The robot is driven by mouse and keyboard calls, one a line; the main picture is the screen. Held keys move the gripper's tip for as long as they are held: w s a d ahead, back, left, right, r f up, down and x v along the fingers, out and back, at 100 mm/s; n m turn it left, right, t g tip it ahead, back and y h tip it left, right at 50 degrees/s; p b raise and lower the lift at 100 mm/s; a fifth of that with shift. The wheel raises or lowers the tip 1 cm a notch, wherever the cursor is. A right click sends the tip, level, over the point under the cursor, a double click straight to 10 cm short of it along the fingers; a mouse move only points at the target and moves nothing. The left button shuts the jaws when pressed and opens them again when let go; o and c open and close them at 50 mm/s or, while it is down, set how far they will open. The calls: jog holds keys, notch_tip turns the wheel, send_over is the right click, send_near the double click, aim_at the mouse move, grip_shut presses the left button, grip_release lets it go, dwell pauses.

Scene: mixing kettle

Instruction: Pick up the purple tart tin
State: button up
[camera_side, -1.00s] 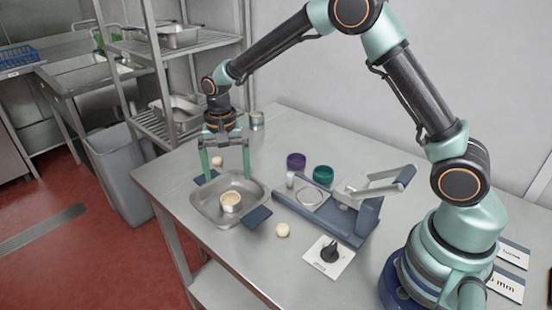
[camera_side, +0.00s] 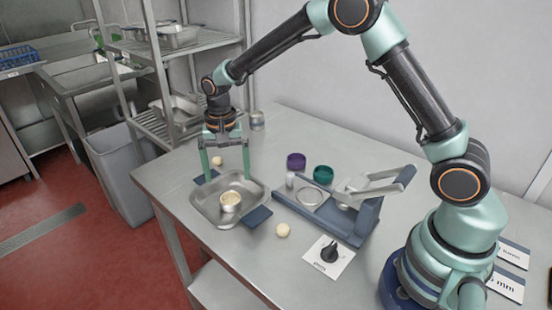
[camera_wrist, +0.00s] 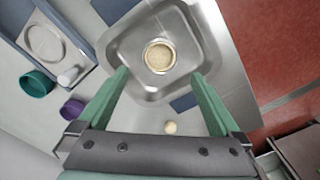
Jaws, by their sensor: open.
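The purple tart tin (camera_side: 296,161) stands on the steel table, behind the blue-grey press and left of a teal tin (camera_side: 323,174). It also shows in the wrist view at the left (camera_wrist: 72,109), below the teal tin (camera_wrist: 37,83). My gripper (camera_side: 224,174) is open and empty. It hangs over the back part of the square metal pan, to the left of the purple tin in the side view. In the wrist view the green fingers (camera_wrist: 160,80) spread on either side of a small filled tin (camera_wrist: 159,56), which sits in the pan.
The metal pan (camera_side: 203,207) with blue-grey handles sits near the table's left edge. The press (camera_side: 347,223) with its lever stands right of it. A metal can (camera_side: 257,120) stands at the back.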

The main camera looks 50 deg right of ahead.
dwell(0.5)
notch_tip(320, 180, up, 4)
jog(key=m, duration=0.5)
send_over(296, 162)
jog(key=s, duration=0.1)
notch_tip(296, 162, down, 5)
jog(key=shift+s+a+f, duration=0.1)
jog(key=shift+f, duration=0.1)
jog(key=shift+w+f, duration=0.2)
jog(key=shift+f, duration=1.4)
jog(key=shift+w+f, duration=0.15)
jog(key=shift+f, duration=1.45)
jog(key=c, duration=1.3)
jog(key=shift+r, duration=0.1)
